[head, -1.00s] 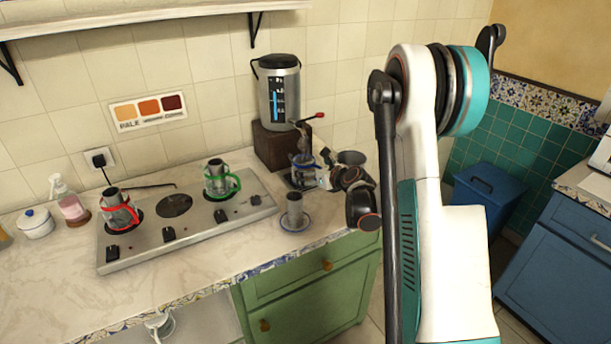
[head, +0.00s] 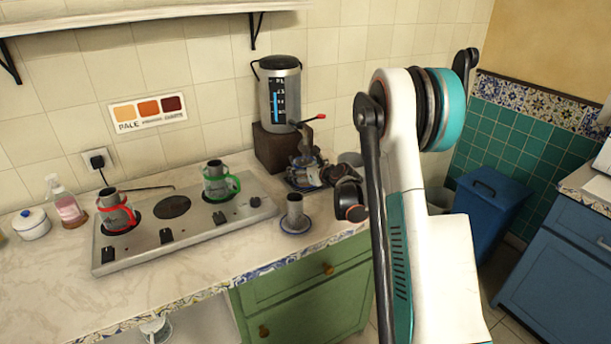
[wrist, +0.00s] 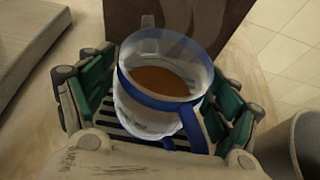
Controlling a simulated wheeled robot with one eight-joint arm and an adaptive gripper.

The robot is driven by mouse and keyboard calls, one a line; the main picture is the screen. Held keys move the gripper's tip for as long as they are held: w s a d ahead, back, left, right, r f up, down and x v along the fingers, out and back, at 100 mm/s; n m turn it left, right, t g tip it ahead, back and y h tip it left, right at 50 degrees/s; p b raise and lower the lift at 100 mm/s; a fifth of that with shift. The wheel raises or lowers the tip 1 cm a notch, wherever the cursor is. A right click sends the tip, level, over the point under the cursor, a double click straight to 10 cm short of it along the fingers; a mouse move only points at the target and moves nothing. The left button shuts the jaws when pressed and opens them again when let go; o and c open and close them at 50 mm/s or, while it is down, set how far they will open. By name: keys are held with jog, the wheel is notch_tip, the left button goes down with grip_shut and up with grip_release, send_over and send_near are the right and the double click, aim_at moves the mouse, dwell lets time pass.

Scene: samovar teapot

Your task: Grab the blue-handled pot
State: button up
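The blue-handled pot (wrist: 160,85) has a clear body, a blue rim band and brown liquid inside. It stands upright on a slatted tray (wrist: 112,122) under the samovar (head: 279,92) spout, with its blue handle (wrist: 192,130) toward the wrist camera. My gripper (wrist: 160,105) is open around the pot, one green-padded finger on each side. Slim gaps seem to show between pads and pot; contact is unclear. In the head view my gripper (head: 308,172) largely hides the pot.
A stove (head: 185,225) to the left carries a red-handled pot (head: 116,212) and a green-handled pot (head: 217,180). A grey cup on a saucer (head: 295,226) stands close in front of my gripper. The samovar's brown block (head: 275,145) is right behind the pot.

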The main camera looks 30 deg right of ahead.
jog(key=c, duration=0.8)
jog(key=shift+o, duration=0.2)
jog(key=shift+r, duration=0.1)
